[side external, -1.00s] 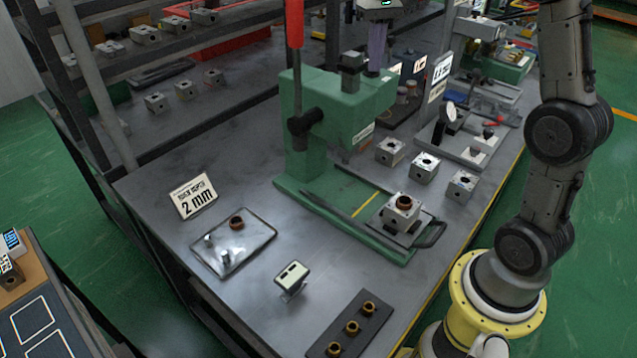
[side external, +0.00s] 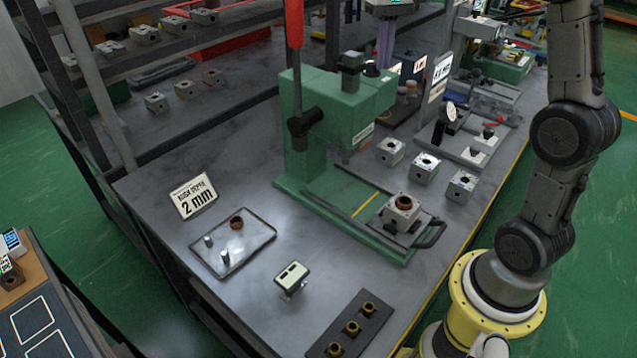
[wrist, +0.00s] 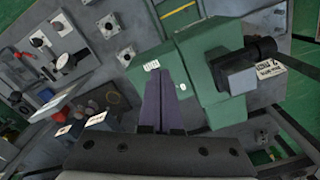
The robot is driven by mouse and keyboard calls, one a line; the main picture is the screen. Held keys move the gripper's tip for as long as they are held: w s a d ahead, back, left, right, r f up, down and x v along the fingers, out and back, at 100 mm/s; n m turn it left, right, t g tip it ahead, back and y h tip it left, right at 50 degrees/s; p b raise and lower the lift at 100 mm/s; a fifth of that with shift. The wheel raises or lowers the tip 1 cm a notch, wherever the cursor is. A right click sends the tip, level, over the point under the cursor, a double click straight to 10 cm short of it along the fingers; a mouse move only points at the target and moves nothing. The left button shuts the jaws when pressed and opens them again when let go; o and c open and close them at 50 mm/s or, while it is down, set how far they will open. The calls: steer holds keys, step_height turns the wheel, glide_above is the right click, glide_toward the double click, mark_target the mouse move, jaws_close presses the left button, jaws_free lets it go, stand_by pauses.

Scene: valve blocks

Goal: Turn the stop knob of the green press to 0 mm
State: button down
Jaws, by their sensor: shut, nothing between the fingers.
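The green press (side external: 335,105) stands mid-table in the side view, and its green top shows in the wrist view (wrist: 205,75). A dark grey block-like knob (side external: 352,62) sits on top, apparently the stop knob; it seems to show right of my fingers in the wrist view (wrist: 238,75). No setting can be read on it. My gripper (side external: 385,62) is behind and right of the knob, apart from it. In the wrist view its purple fingers (wrist: 165,90) are shut together with nothing between them. The press head hides what lies below the fingertips in the side view.
A red-handled lever (side external: 295,25) rises left of the knob. A sign (side external: 195,195) reading 2 mm stands at the table's left. A valve block (side external: 402,212) with a brown ring rests on the press bed. More blocks (side external: 424,167) stand right of the press. Shelving (side external: 220,45) is behind.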

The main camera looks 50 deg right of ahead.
steer(key=shift+r, duration=2.65)
steer(key=s+a+r+n+t, duration=0.2)
steer(key=s+a+r, duration=0.2)
steer(key=s+a, duration=0.65)
steer(key=s+a+f+n+t, duration=0.3)
steer(key=s+f, duration=0.8)
steer(key=f, duration=0.4)
steer(key=shift+a+f+n+t, duration=0.2)
steer(key=shift+f+n+t, duration=0.1)
steer(key=shift+f+n, duration=0.15)
steer(key=shift+r, duration=0.1)
